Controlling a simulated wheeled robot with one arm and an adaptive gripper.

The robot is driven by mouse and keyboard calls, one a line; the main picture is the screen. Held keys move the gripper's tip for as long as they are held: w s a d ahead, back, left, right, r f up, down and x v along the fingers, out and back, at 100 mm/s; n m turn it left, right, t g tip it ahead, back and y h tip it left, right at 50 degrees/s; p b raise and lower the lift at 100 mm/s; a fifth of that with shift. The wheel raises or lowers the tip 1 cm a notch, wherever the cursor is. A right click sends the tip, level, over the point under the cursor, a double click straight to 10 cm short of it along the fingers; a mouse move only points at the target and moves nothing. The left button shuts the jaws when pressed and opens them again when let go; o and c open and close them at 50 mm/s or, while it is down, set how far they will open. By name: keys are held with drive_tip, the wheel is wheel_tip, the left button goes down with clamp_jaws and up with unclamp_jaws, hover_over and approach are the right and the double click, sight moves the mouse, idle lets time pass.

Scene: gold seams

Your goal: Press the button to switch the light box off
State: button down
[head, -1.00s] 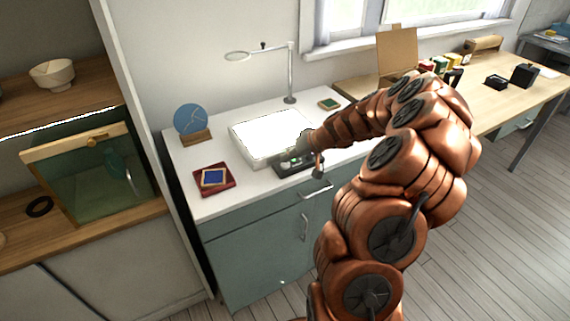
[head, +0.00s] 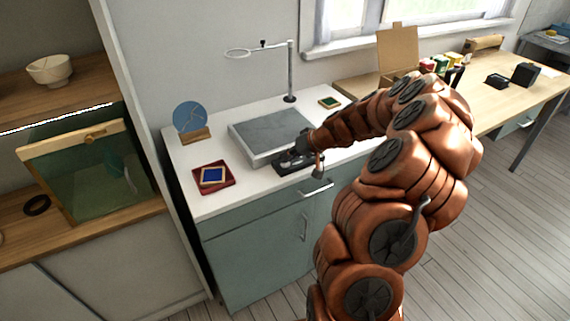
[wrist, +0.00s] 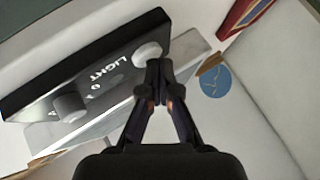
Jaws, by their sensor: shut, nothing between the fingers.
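The light box (head: 266,134) lies flat on the white cabinet top, and its panel is grey and unlit. A black control box (head: 290,165) sits at its front edge. In the wrist view the control box (wrist: 95,72) carries the word LIGHT, a round pale button (wrist: 147,53) and a grey knob (wrist: 70,107). My gripper (wrist: 158,68) is shut and empty, its fingertips at the edge of the pale button; I cannot tell whether they touch it. In the head view my gripper (head: 300,148) is partly hidden by my arm.
A red tray (head: 226,187) with a blue tile stands front left, a blue disc (head: 190,117) on a wooden stand behind it. A lamp with a ring head (head: 290,75) rises behind the light box. A small green-and-gold tile (head: 330,102) lies at the back right.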

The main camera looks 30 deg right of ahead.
sight(288, 163)
idle(0.4)
drive_tip(key=shift+r, duration=0.4)
drive_tip(key=shift+r, duration=0.1)
drive_tip(key=shift+r, duration=2.95)
